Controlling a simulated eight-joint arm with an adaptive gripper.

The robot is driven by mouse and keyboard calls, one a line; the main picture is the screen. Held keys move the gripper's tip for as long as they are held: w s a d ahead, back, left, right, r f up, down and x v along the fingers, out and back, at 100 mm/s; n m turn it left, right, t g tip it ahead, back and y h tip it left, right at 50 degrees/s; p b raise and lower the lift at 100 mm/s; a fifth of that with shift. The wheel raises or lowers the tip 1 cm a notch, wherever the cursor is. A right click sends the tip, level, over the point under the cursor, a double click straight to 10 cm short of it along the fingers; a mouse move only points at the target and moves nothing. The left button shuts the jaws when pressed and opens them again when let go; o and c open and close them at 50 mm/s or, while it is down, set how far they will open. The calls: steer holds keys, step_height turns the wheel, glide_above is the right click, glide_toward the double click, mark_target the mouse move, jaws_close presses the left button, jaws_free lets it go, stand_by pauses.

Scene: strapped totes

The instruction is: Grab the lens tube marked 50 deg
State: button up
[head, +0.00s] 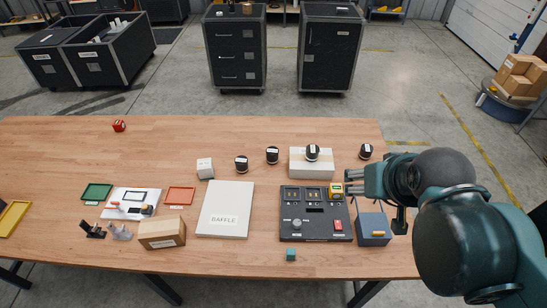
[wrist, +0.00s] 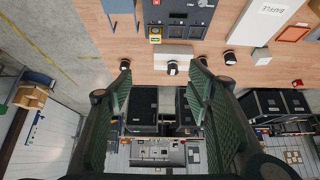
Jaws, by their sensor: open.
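Several short black lens tubes with white labels stand in the head view: one at the left (head: 241,164), one beside it (head: 272,155), one apparently on a white box (head: 312,153) and one at the right (head: 366,151). Their labels are too small to read, so I cannot tell which is marked 50 deg. My gripper (head: 352,182) is open and empty at the right, above the table near the black panel. In the wrist view its fingers (wrist: 162,65) are spread wide; the white-box tube (wrist: 172,68) shows between them, and another tube (wrist: 230,57) outside them.
The white box (head: 310,168) lies behind the black panel (head: 315,214), which carries a yellow device (head: 336,191). A white cube (head: 205,168), a BAFFLE board (head: 225,210), a cardboard box (head: 162,232) and a blue-grey box (head: 374,229) share the table. The table's back left is mostly clear.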

steer(key=shift+o, duration=0.5)
steer(key=shift+w, duration=0.1)
steer(key=w+a+f+m+h+b, duration=0.1)
steer(key=w+a+f+h+b, duration=0.2)
steer(key=w, duration=0.6)
steer(key=w+a+f+m+h+b, duration=0.1)
steer(key=w+a+f+m+b, duration=0.25)
steer(key=w, duration=0.55)
steer(key=w+a+f+h+b, duration=0.25)
steer(key=w+b, duration=0.25)
steer(key=w, duration=0.4)
steer(key=w+a+f+m+t+h+b, duration=0.1)
steer(key=w+a+f+m+b, duration=0.1)
steer(key=w+a+f+b, duration=0.2)
steer(key=w+a+f+m+t+h+b, duration=0.1)
steer(key=w+a+f+b, duration=0.3)
steer(key=w+a+f, duration=0.6)
steer(key=shift+a+f+m+t+h, duration=0.3)
steer(key=shift+a+f+m+h, duration=0.4)
steer(key=shift+a+f, duration=2)
steer(key=shift+a+r, duration=0.8)
steer(key=shift+r, duration=0.05)
steer(key=shift+f, duration=0.1)
